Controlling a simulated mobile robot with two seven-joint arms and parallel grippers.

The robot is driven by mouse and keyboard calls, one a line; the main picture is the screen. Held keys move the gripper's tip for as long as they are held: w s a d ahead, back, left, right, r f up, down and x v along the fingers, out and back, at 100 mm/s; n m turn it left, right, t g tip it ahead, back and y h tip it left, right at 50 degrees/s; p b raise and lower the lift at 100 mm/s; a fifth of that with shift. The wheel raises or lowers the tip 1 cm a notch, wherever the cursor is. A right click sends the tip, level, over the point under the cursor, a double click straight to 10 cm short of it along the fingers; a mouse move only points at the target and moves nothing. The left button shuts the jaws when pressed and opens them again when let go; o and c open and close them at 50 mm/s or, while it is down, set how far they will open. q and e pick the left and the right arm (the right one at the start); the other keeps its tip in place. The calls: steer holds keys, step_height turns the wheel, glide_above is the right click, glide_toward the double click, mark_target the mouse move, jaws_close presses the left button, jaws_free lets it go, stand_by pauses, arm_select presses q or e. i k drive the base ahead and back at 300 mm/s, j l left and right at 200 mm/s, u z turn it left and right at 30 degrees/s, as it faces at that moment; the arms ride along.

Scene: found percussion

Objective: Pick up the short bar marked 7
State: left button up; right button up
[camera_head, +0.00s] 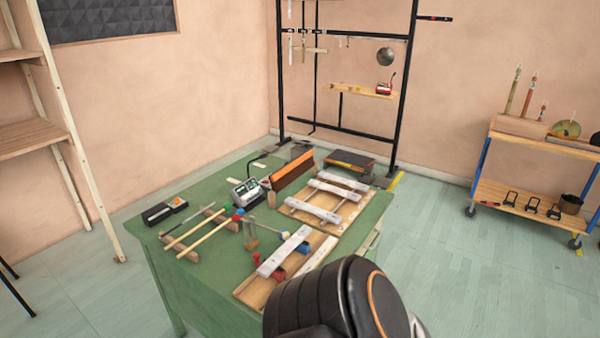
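Several pale grey bars lie on wooden boards on the green table (205,195). Others lie on the farther board (345,216): a front bar (312,210), a middle bar (333,191) and a back bar (343,181). No number on any bar is readable, so I cannot tell which is marked 7. A black rounded link of my arm covers the bottom centre and hides the table's near right corner. Neither gripper shows.
Mallets and sticks (208,236) lie on the table's left part, near a grey device (247,191) and an orange-brown block (292,171). A black rack (281,75) stands behind. A wheeled cart (530,201) stands at right, with open floor between.

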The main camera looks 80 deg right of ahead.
mark_target(276, 259)
steer(key=i+z, duration=0.15)
steer(key=z, duration=0.3)
steer(key=i+j+z, duration=0.1)
steer(key=z, duration=0.35)
steer(key=i+j+z, duration=0.2)
steer(key=z, duration=0.3)
